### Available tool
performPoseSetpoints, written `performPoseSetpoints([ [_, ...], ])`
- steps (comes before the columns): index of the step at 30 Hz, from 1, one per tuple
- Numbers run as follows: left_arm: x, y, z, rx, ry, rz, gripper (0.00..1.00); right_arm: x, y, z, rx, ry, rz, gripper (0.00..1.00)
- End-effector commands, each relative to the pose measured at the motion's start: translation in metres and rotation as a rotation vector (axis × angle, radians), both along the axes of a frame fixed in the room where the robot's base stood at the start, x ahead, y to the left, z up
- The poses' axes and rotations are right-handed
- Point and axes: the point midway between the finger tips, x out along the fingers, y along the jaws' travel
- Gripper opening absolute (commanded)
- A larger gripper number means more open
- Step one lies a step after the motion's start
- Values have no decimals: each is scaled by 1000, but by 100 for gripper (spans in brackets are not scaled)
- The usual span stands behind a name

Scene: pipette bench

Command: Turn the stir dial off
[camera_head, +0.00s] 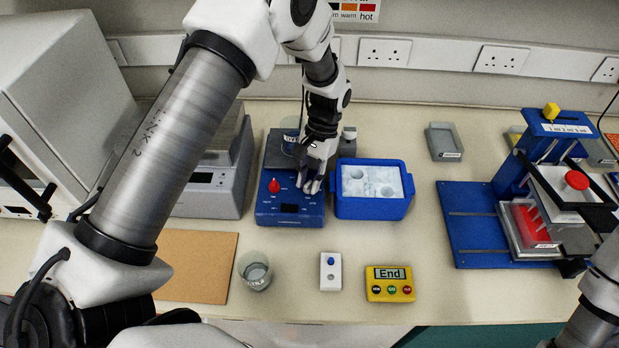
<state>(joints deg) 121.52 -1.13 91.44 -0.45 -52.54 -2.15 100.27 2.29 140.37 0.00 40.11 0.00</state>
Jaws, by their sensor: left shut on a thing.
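The blue stirrer (291,219) stands in the middle of the bench, with a red dial (274,186) on the left of its front panel and a small dark display (290,208) between the dial positions. My left gripper (313,186) reaches down from above to the right side of this panel. It is shut on the stir dial, which its fingers hide almost wholly, so I cannot read the dial's setting. A beaker (290,140) on the stirrer's plate is partly hidden by my left arm. My right arm shows at the lower right edge; its gripper is out of view.
A blue ice tray (372,210) stands close to the stirrer's right. A beaker (255,270), a white switch box (330,271) and a yellow timer (390,284) reading "End" stand in front. A blue press stand (470,222) is at right.

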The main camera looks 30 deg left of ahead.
Motion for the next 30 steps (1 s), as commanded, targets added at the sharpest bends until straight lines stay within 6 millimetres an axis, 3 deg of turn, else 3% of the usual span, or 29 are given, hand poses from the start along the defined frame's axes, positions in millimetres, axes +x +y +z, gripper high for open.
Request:
performPoseSetpoints([
  [30, -3, 0, -3, -1, 9, 55, 0, 0, 0, 0, 0, 0, 0, 0],
])
